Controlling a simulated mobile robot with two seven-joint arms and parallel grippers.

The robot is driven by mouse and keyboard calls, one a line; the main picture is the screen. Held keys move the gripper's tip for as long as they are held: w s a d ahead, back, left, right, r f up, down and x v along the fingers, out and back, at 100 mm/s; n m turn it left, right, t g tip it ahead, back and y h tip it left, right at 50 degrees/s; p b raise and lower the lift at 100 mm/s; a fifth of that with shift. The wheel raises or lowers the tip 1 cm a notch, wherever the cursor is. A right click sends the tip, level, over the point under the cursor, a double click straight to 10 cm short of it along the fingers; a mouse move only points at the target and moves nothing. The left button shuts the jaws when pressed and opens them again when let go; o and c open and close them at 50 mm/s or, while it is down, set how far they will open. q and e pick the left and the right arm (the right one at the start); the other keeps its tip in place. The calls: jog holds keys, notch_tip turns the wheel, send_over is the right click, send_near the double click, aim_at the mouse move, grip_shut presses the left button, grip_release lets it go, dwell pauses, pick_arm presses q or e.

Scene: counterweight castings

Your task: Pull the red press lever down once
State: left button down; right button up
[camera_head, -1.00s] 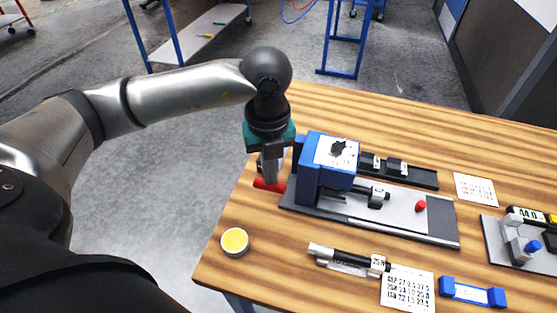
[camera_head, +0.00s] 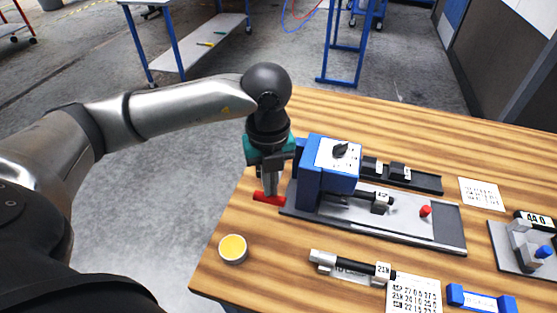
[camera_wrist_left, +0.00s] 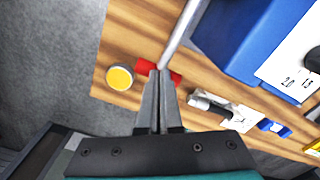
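The blue press (camera_head: 327,172) stands on a grey base plate at the left part of the wooden table. Its red lever handle (camera_head: 268,198) is a short bar at the press's left side, low near the table edge. The handle and its silver rod also show in the left wrist view (camera_wrist_left: 146,67). My left gripper (camera_head: 270,192) points down with its fingertips at the middle of the handle. Its fingers (camera_wrist_left: 160,74) are together, with red showing on both sides of the tips. I cannot tell whether the bar is pinched or only touched from above. My right gripper is not in view.
A yellow-filled round cup (camera_head: 233,248) stands near the table's left edge. A black-and-white cylinder (camera_head: 350,266) lies in front of the press, with a printed card (camera_head: 413,294) beside it. A blue block (camera_head: 480,300) and a grey fixture (camera_head: 522,248) are at the right.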

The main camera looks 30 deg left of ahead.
pick_arm(q)
notch_tip(320, 180, up, 9)
jog(key=p, duration=0.6)
jog(key=shift+p, duration=0.3)
jog(key=shift+f, duration=0.1)
dwell(0.5)
